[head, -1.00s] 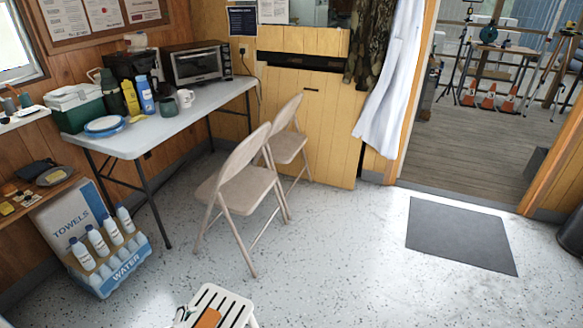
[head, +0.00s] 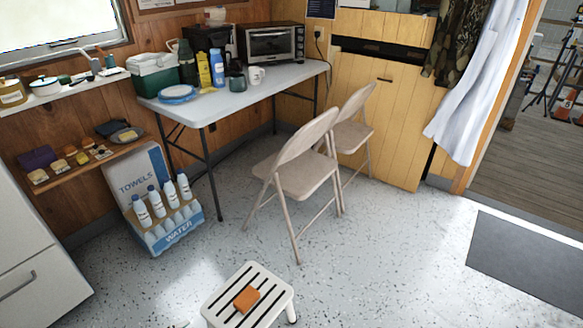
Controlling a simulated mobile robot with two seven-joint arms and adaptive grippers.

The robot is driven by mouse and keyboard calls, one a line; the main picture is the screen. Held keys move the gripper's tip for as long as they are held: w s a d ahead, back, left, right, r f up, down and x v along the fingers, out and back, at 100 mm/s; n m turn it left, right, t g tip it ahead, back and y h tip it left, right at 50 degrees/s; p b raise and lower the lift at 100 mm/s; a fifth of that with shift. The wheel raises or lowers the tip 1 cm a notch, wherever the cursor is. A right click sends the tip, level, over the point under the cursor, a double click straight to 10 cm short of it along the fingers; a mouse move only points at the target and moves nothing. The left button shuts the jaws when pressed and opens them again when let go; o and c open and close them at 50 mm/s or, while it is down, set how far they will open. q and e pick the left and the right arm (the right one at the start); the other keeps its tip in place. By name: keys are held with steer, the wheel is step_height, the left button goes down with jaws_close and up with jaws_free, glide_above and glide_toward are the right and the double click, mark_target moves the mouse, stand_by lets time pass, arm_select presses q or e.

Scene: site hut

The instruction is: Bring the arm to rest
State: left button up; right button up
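Neither of my arms nor grippers shows in the head view, so I cannot see their pose. A white slatted stool (head: 270,292) stands at the bottom middle, with an orange block (head: 247,299) lying on its top.
Two beige folding chairs (head: 300,172) stand beside a grey folding table (head: 236,98) carrying a toaster oven (head: 272,42) and bottles. A water crate (head: 172,232) sits on the floor at left, near a white cabinet (head: 35,265). Speckled floor is open around the stool. A dark mat (head: 525,262) lies at right.

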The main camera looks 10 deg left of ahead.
arm_select(q)
steer(key=d+f+n+t+h+b, duration=0.1)
steer(key=d+f+n+h+b, duration=0.1)
steer(key=d+f+h+b, duration=0.35)
steer(key=shift+s+d+r+t+y+p, duration=0.3)
steer(key=shift+r+p, duration=0.55)
steer(key=shift+p, duration=1.7)
steer(key=shift+s+d+r+g+y+p, duration=0.15)
steer(key=shift+d+r+y+p, duration=0.5)
steer(key=shift+p, duration=1.85)
steer(key=shift+s+r+t+y+p, duration=0.1)
steer(key=shift+s+r+t+p, duration=0.15)
steer(key=shift+r+p, duration=1.55)
arm_select(e)
steer(key=shift+s+r+m+p, duration=0.15)
steer(key=shift+s+r+p, duration=0.3)
steer(key=shift+r, duration=0.4)
steer(key=shift+s+r+m+p, duration=0.15)
steer(key=shift+s+r+p, duration=0.15)
steer(key=shift+s+r, duration=0.35)
